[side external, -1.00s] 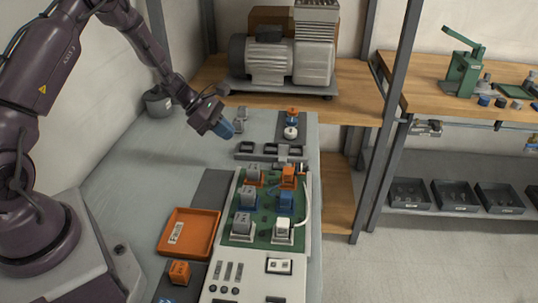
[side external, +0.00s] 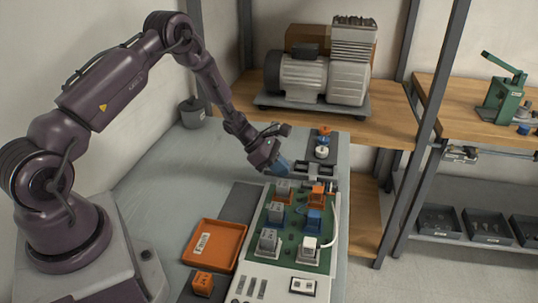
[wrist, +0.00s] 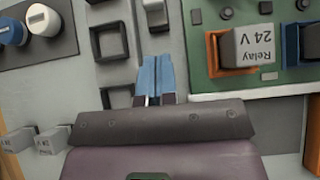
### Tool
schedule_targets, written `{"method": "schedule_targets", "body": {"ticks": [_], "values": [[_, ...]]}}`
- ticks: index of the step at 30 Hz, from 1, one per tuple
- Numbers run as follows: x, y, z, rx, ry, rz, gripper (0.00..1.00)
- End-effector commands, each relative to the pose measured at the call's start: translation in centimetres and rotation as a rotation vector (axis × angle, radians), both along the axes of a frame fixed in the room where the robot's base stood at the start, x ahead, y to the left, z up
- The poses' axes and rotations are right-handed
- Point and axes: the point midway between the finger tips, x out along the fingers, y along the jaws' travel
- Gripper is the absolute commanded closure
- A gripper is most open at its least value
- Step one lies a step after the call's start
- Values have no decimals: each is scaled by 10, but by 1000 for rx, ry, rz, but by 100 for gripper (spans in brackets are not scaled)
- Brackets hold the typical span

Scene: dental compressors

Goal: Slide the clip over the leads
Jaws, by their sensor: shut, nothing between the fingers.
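My gripper (side external: 284,167) is at the back end of the green board (side external: 290,236), with its blue fingertips pointing down. In the wrist view its two blue fingertips (wrist: 157,75) are together with nothing between them, beside the board's edge. A white lead (side external: 336,225) curves along the right side of the board. A grey relay marked 24 V (wrist: 245,48) sits in an orange socket to the right of the fingertips.
Dark square frames (wrist: 109,40) lie near the fingertips. An orange tray (side external: 240,236) stands left of the board.

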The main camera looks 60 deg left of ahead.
Motion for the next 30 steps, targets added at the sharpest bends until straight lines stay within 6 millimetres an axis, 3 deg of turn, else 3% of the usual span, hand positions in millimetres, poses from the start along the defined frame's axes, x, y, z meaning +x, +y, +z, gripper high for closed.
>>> {"method": "schedule_targets", "body": {"ticks": [2,6,23,30], "values": [[7,-9,-12,-2,2,-4,100],[23,-25,-9,0,0,-4,100],[35,-35,-9,-1,0,-1,100],[60,-60,-9,0,-1,-5,100]]}}
